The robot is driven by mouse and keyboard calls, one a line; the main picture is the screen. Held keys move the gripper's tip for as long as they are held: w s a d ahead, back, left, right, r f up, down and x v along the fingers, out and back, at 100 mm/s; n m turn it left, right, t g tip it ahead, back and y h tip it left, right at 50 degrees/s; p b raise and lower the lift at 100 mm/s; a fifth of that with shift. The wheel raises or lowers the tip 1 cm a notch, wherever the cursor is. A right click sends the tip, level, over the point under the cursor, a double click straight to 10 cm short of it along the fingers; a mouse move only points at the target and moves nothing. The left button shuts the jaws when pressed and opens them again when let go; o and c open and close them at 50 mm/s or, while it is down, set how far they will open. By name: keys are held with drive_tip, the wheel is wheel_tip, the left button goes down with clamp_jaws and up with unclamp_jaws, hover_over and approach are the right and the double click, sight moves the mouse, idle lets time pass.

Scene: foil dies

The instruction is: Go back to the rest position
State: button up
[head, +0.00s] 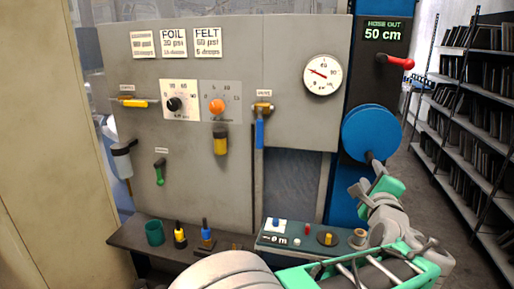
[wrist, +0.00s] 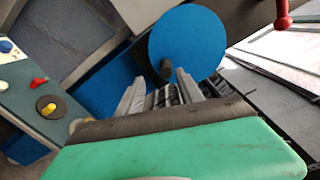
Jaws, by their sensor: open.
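My gripper (head: 372,182) is in the lower right of the head view, in front of the blue hose reel (head: 371,133). In the wrist view my gripper (wrist: 160,88) has its two grey fingers apart with nothing held between them. The blue reel disc (wrist: 188,47) fills the upper middle of that view, and its dark knob (wrist: 166,70) appears between or just beyond the fingertips. I cannot tell whether the fingers touch the knob. My green and grey arm comes up from the bottom of the head view.
A grey panel (head: 200,180) carries a gauge (head: 322,75), dials, valves and levers. A shelf (head: 125,235) below holds a green cup (head: 154,232) and small tools. A control box (head: 290,239) sits close left of my arm. A red lever (head: 397,61) is above the reel. Shelving (head: 470,110) stands right.

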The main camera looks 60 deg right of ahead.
drive_tip(key=w+a+f+n+t+y, duration=0.2)
drive_tip(key=w+f+n+y, duration=0.15)
drive_tip(key=w, duration=0.75)
drive_tip(key=w+a+f+n+t+y, duration=0.1)
drive_tip(key=w+a+f+n+y, duration=0.3)
drive_tip(key=w+a+n, duration=0.6)
drive_tip(key=w+a+f+n+t+y, duration=0.1)
drive_tip(key=w+a+f+n+y, duration=0.35)
drive_tip(key=w, duration=0.85)
drive_tip(key=w+a+f+n+g+y, duration=0.1)
drive_tip(key=w+a+f+n+y, duration=0.2)
drive_tip(key=a, duration=0.8)
drive_tip(key=w+a+f+n+g, duration=0.1)
drive_tip(key=a+f+n+g, duration=0.3)
drive_tip(key=a, duration=0.7)
drive_tip(key=s+a+f+n+y, duration=0.1)
drive_tip(key=s+a+n, duration=0.2)
drive_tip(key=a+n, duration=0.2)
drive_tip(key=s+a+f+n+g, duration=0.1)
drive_tip(key=s+a+n, duration=0.3)
drive_tip(key=a, duration=0.7)
drive_tip(key=f+n, duration=0.1)
drive_tip(key=n, duration=0.1)
drive_tip(key=shift+s+f+n+y, duration=0.2)
drive_tip(key=shift+n+y, duration=0.1)
drive_tip(key=shift+y, duration=0.1)
